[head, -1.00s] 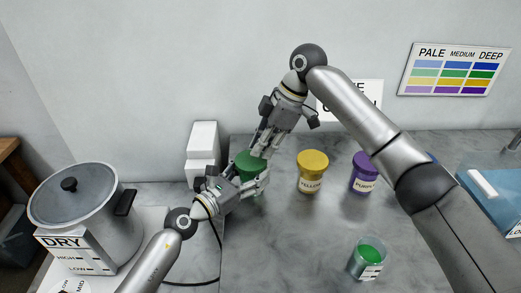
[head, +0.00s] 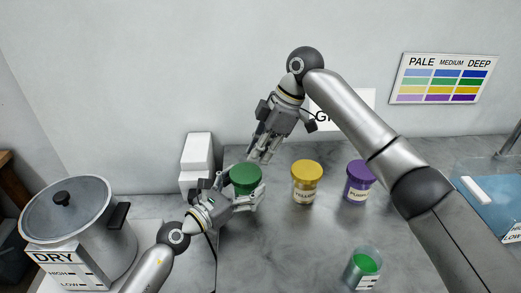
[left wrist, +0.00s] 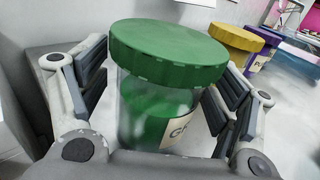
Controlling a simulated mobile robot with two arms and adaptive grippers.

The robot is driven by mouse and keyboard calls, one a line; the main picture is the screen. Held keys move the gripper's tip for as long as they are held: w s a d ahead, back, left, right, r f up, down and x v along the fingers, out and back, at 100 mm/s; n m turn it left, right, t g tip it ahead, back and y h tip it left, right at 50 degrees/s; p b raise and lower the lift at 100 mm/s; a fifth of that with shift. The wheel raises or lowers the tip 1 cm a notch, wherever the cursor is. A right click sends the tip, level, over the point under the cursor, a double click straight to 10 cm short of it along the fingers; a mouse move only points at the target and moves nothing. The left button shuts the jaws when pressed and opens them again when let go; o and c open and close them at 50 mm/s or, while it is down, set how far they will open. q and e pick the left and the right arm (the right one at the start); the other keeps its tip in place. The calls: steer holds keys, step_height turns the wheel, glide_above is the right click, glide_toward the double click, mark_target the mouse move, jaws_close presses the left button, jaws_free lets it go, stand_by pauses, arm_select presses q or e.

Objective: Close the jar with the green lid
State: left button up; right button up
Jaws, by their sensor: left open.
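The green jar (left wrist: 150,115) is clear with green contents and a paper label. Its green lid (head: 245,173) sits on the jar's mouth and looks about level; the left wrist view shows it large (left wrist: 168,50). Whether it is fully tight I cannot tell. My left gripper (head: 248,196) is open, with one finger on each side of the jar body below the lid, also seen in the left wrist view (left wrist: 160,105). My right gripper (head: 262,157) is above and behind the lid, clear of it, with its fingers apart and nothing between them.
A yellow-lidded jar (head: 306,184) and a purple-lidded jar (head: 358,184) stand to the right. An open beaker of green (head: 364,267) is at the front. A pot (head: 70,218) stands left, white blocks (head: 197,160) behind, and a blue basin (head: 485,195) far right.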

arm_select(q)
steer(key=v, duration=1.1)
steer(key=shift+s+a, duration=0.15)
steer(key=shift+s, duration=0.05)
steer(key=shift+r, duration=0.1)
arm_select(e)
steer(key=shift+r, duration=0.1)
